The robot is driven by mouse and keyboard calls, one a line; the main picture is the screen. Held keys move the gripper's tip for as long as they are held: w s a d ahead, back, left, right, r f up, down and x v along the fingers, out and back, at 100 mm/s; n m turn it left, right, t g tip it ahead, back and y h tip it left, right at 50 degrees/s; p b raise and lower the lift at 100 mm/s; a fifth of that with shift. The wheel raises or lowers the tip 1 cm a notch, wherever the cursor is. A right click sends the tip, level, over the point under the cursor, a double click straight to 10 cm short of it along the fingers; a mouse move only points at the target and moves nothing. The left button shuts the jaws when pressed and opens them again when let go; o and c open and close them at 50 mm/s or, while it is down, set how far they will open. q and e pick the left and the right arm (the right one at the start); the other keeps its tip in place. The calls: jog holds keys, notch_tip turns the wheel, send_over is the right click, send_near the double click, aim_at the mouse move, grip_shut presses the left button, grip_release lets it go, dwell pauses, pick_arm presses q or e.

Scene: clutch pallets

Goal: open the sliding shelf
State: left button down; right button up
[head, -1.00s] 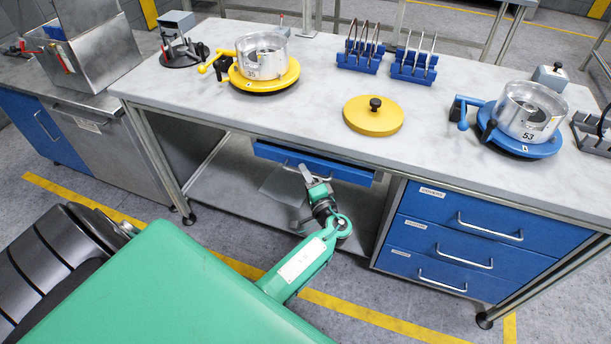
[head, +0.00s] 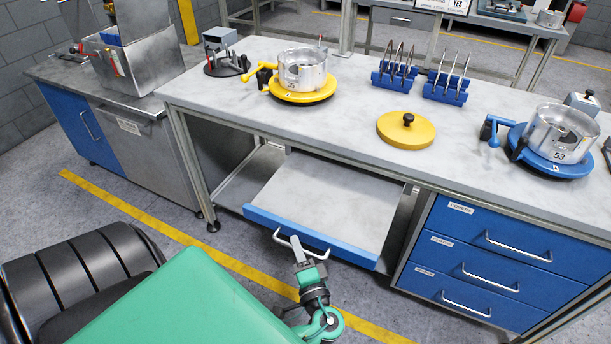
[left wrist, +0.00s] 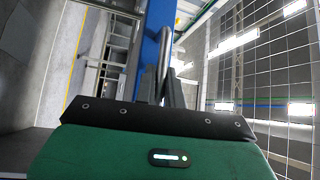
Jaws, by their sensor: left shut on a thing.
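The sliding shelf (head: 335,199) is a grey board with a blue front edge, under the workbench. It is pulled well out, and its bare top shows. A silver bar handle (head: 317,252) runs along the blue front. My left gripper (head: 297,244) is shut on the handle, near its left part. In the left wrist view, the shelf's blue front (left wrist: 149,45) stands as an upright band just past the fingers (left wrist: 160,85). The grip itself is partly hidden there. My right gripper is in neither view.
The workbench top (head: 340,105) holds a yellow fixture (head: 302,88), blue racks (head: 395,78), a yellow disc (head: 407,128) and a blue fixture (head: 548,150). Blue drawers (head: 490,258) stand right of the shelf, all shut. Grey floor with a yellow line lies in front.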

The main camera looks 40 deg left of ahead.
pick_arm(q)
jog(key=shift+s+d, duration=0.15)
jog(key=shift+s, duration=0.3)
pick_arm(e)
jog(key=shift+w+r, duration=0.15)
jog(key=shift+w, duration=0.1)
pick_arm(q)
jog(key=c, duration=1.8)
grip_release()
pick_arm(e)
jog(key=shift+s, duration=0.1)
pick_arm(q)
jog(key=shift+o, duration=0.2)
